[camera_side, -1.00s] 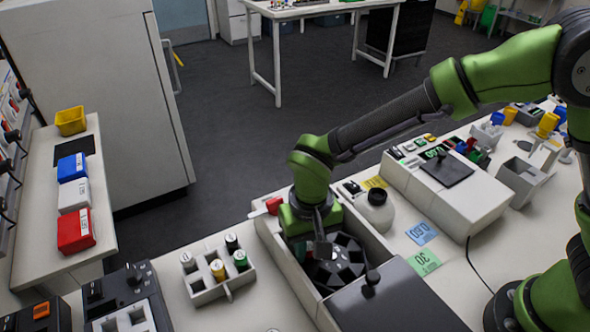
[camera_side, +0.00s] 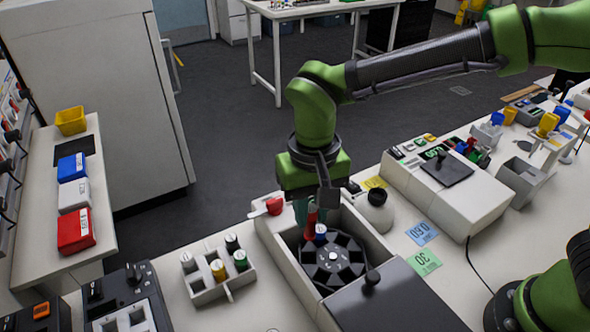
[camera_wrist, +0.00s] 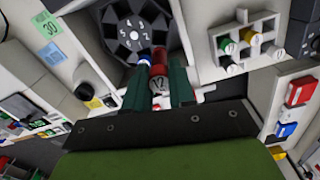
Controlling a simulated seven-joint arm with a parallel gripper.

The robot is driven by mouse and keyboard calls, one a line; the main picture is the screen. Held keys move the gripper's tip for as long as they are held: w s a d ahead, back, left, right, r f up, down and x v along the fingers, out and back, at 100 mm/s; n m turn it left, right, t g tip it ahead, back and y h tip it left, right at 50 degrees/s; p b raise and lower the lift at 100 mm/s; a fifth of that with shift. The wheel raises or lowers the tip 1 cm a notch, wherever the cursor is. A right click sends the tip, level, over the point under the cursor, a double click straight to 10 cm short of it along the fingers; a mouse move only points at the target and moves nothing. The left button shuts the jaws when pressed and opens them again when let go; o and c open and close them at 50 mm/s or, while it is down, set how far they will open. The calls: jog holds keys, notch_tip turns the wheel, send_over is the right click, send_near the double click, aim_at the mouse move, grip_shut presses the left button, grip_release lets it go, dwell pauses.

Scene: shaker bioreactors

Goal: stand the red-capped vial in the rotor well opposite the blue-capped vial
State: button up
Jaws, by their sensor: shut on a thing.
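The red-capped vial (camera_wrist: 160,70) is between the fingers of my gripper (camera_wrist: 166,86), which is shut on it. Its pale top reads 12 in the wrist view. In the side view my gripper (camera_side: 312,212) points down above the back edge of the dark rotor (camera_side: 345,262), with the red vial (camera_side: 312,217) raised over it. The blue-capped vial (camera_side: 320,232) stands in the rotor at the side nearest my gripper. It also shows in the wrist view (camera_wrist: 144,59), just beside the red one. The rotor wells (camera_wrist: 122,30) on the far side look empty and carry numbers.
The rotor sits in a white open box with walls (camera_side: 283,262) around it and a dark lid (camera_side: 385,300) in front. A red knob (camera_side: 273,205) is at the box's back corner. A white rack (camera_side: 215,285) with several vials stands left.

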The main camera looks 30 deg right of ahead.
jog(key=shift+r, duration=0.1)
jog(key=s+d, duration=0.1)
jog(key=s, duration=0.1)
send_over(349, 264)
jog(key=s+a, duration=0.2)
jog(key=f, duration=0.1)
jog(key=shift+w+d+f, duration=0.1)
jog(key=shift+f, duration=1.2)
jog(key=shift+w+d+f, duration=0.1)
jog(key=shift+f, duration=1.15)
jog(key=shift+f, duration=1.1)
jog(key=shift+f, duration=0.85)
